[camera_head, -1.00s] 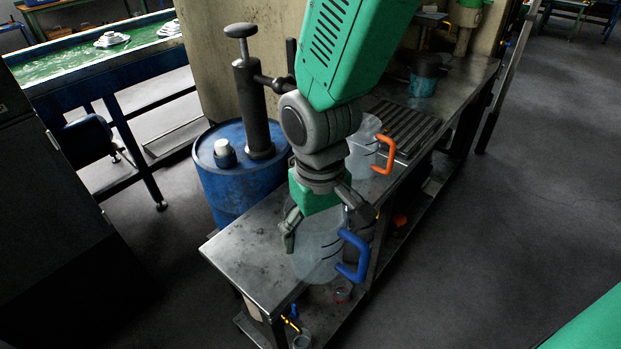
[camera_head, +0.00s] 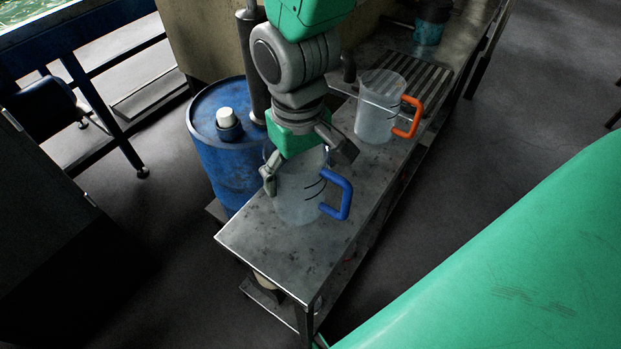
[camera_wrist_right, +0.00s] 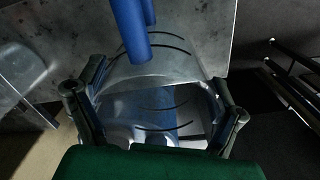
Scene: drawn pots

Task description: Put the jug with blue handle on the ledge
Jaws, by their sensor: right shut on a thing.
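A clear jug with a blue handle (camera_head: 297,200) is at the near part of a steel bench (camera_head: 262,240), the only ledge-like surface I can make out. My right gripper (camera_head: 306,170) comes down from above, with its fingers on either side of the jug's upper part, shut on it. The jug looks upright, and its handle points right. I cannot tell whether its base touches the bench. In the right wrist view the jug (camera_wrist_right: 150,75) sits between both fingers (camera_wrist_right: 157,112), with the blue handle at the top. My left gripper is not in view.
A clear jug with an orange handle (camera_head: 375,122) stands farther back on the bench, beside a slatted grate (camera_head: 425,85). A dark teal pot (camera_head: 430,25) is behind. A blue drum (camera_head: 222,165) stands left of the bench. The bench's near corner is bare.

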